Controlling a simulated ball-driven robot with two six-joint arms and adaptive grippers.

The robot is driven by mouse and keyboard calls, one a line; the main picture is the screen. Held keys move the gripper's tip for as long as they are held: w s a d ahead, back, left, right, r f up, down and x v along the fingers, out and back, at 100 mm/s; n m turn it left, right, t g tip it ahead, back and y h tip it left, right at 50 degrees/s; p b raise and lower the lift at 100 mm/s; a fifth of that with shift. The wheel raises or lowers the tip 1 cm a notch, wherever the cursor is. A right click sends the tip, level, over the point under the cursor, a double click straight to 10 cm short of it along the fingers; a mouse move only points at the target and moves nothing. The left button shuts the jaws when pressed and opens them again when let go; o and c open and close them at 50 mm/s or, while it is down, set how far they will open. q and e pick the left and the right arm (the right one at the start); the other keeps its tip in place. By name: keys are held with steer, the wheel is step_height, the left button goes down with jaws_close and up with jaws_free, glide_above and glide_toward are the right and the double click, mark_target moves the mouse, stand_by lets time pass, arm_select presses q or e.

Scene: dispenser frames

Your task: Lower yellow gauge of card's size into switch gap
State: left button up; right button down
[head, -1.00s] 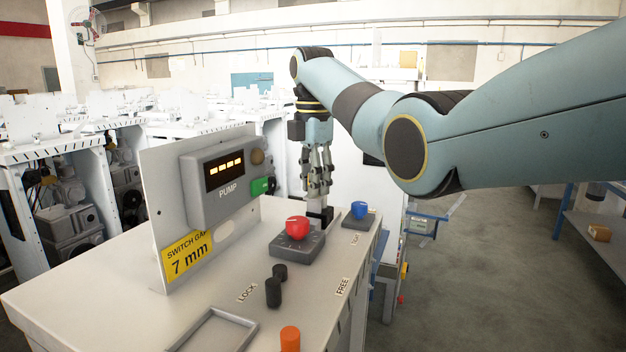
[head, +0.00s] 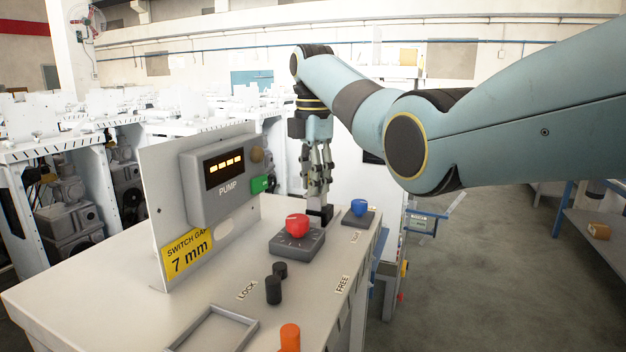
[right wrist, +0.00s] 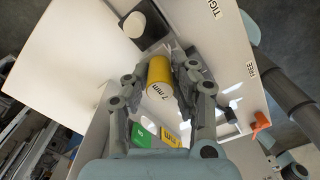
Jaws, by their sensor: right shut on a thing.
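My right gripper (head: 318,192) hangs point down over the far end of the bench top, behind the red knob. In the right wrist view its two fingers (right wrist: 160,82) are shut on the yellow gauge (right wrist: 159,72), a cylinder marked 7 mm. The gauge is hard to make out in the head view. A dark block (head: 321,213), perhaps the switch, stands below the fingertips; I cannot tell whether the gauge touches it, and its gap is not clear. The yellow card (head: 187,258) reads SWITCH GAP 7 mm. My left gripper is out of view.
The red knob (head: 297,226) on its grey base stands close in front of my right gripper. A blue knob (head: 359,208) stands to its right. Nearer are black posts (head: 273,290), an orange post (head: 290,338) and a shallow tray (head: 212,333). The pump panel (head: 160,200) rises at left.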

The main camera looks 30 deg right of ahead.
steer(key=shift+f, duration=1.8)
steer(key=c, duration=1)
jaws_free()
step_height(320, 180, up, 7)
steer(key=shift+r, duration=0.2)
